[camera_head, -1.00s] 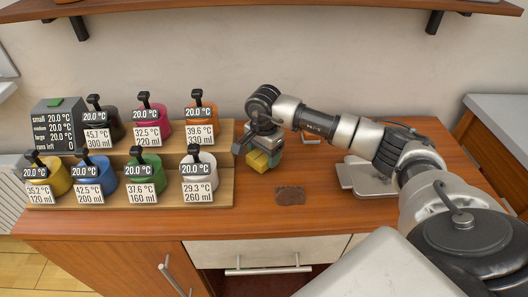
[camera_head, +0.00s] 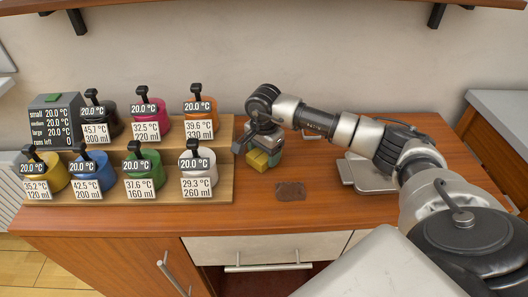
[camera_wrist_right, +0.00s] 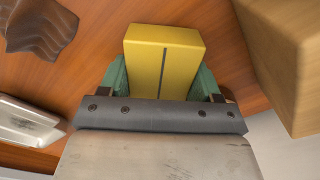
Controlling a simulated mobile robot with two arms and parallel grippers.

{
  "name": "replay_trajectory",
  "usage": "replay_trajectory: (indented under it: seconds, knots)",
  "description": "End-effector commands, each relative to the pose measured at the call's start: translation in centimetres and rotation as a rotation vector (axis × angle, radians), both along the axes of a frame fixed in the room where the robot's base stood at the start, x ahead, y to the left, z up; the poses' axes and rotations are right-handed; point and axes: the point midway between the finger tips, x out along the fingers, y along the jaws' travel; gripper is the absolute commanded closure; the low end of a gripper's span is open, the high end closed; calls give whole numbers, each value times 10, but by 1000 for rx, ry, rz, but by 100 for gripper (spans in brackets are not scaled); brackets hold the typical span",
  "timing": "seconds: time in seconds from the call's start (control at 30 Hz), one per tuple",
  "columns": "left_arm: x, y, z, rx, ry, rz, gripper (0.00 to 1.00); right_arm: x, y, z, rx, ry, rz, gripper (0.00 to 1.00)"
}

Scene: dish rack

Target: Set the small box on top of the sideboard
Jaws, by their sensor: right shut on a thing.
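The small box is yellow (camera_head: 258,160), with a dark line down one face in the right wrist view (camera_wrist_right: 163,58). My right gripper (camera_head: 266,151) is shut on it, with a green finger on each side of the box. The gripper points down over the middle of the wooden sideboard top (camera_head: 330,192), just right of the stepped stand. The box is low, close to the top; I cannot tell whether it touches. My left gripper is not in view.
The stepped wooden stand (camera_head: 120,194) holds several coloured, labelled pots and a grey display box (camera_head: 57,118). A brown flat piece (camera_head: 290,191) lies in front of the gripper. A silver tray-like thing (camera_head: 368,174) lies to the right. Bare wood lies between them.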

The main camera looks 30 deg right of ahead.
Motion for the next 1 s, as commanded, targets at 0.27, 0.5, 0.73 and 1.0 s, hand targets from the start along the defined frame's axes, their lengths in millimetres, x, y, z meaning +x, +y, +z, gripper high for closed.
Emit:
replay_trajectory:
  seconds: [0.27, 0.5, 0.73, 1.0]
  knots:
    - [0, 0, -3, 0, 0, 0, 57, 0, 0, -2, 0, -1, 0, 62]
    - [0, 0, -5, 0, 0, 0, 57, 0, 0, -4, 0, -1, 0, 30]
    - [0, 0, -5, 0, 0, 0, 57, 0, 0, -4, 0, -1, 0, 7]
    - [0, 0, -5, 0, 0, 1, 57, 0, 0, 0, 0, -2, 0, 7]
